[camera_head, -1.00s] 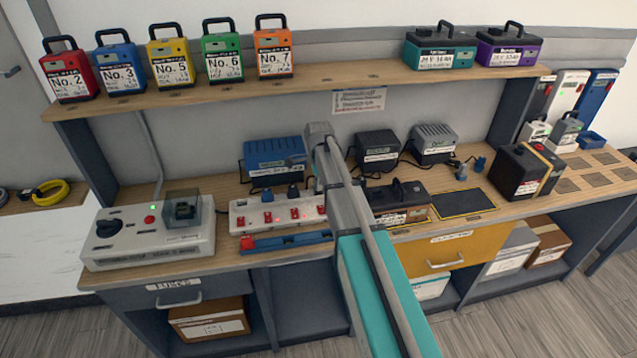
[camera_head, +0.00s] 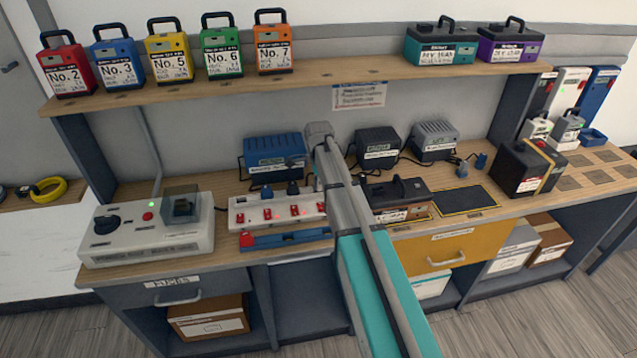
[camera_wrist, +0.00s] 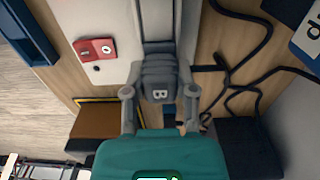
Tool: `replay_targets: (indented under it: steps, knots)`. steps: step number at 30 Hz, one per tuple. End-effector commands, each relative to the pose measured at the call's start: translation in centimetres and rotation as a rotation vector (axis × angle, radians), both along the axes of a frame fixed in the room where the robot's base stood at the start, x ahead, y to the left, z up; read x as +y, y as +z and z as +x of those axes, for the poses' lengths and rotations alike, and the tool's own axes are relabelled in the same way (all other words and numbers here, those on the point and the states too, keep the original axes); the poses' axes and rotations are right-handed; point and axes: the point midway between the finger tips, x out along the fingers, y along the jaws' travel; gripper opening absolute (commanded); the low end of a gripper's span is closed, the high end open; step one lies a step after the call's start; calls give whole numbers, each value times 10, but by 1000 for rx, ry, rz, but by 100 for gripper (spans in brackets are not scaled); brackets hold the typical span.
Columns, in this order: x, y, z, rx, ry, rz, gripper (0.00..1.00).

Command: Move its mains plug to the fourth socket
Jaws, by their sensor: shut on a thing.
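My gripper (camera_wrist: 158,92) is shut on a grey mains plug (camera_wrist: 157,78) marked "B", with one finger on each side of it. The white socket strip (camera_wrist: 112,68) lies beneath, with a red rocker switch (camera_wrist: 95,49) left of the plug. I cannot tell whether the plug is in a socket or just above one. In the head view the strip (camera_head: 243,221) stands on the bench with a row of red switches. A blue plug (camera_head: 267,194) and a dark plug (camera_head: 293,188) sit in its left part. My arm hides the strip's right end and my fingertips.
A blue charger (camera_head: 273,150) stands behind the strip, with black (camera_head: 377,142) and grey (camera_head: 434,136) chargers to its right. Dark cables (camera_wrist: 245,65) run close to the plug's right. A control box (camera_head: 150,228) is left of the strip, a dark battery (camera_head: 400,192) right.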

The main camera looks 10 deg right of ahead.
Motion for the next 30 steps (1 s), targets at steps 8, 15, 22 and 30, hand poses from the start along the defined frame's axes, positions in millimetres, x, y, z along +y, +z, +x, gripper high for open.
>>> replay_targets:
  steps: [8,15,22,30]
  knots:
    - [0,-3,0,0,0,0,42]
    - [0,-3,0,0,0,0,76]
    - [0,-3,0,0,0,0,76]
    - [0,0,0,0,0,0,76]
